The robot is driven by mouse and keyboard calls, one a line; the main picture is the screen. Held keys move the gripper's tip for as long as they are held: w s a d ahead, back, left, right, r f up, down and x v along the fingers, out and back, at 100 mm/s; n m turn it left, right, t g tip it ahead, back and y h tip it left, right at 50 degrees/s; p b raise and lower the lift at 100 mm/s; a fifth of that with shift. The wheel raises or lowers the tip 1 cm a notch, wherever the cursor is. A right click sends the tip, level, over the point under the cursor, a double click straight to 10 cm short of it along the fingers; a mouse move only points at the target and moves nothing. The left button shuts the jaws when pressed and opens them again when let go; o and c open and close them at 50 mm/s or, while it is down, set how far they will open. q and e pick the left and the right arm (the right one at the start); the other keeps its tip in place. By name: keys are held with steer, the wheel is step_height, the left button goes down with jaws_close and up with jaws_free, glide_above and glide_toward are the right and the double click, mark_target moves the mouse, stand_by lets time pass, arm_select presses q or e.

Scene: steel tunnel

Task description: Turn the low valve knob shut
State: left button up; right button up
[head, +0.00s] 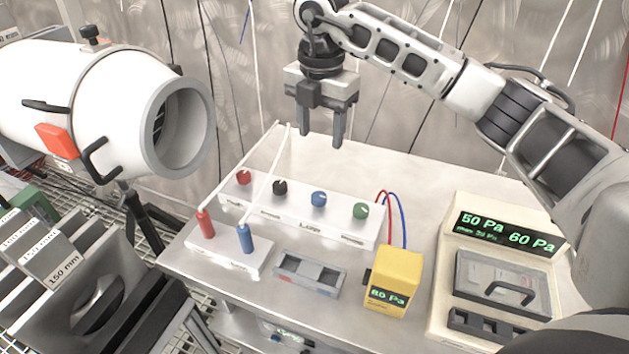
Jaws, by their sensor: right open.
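A white valve block (295,215) on the table carries a row of knobs: red (243,177), black (279,187), blue (319,199) and green (360,211). The labels on its front are too small to read surely, so I cannot tell which knob is the low valve. My right gripper (322,142) is open and empty, fingers pointing down. It hangs above the back of the table, apart from the knobs, and shows above the black and blue knobs in the picture. My left gripper is out of view.
In front of the block stand a red handle (205,224) and a blue handle (245,238), a grey tray (310,273) and a yellow gauge (394,280) with hoses. A display console (500,260) stands right. A white cylinder (110,105) is at left. The table's back right is clear.

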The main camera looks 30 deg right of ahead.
mark_target(319, 195)
step_height(319, 195, down, 15)
steer(key=shift+s+a+f+p, duration=0.1)
steer(key=shift+p, duration=0.7)
steer(key=c, duration=1)
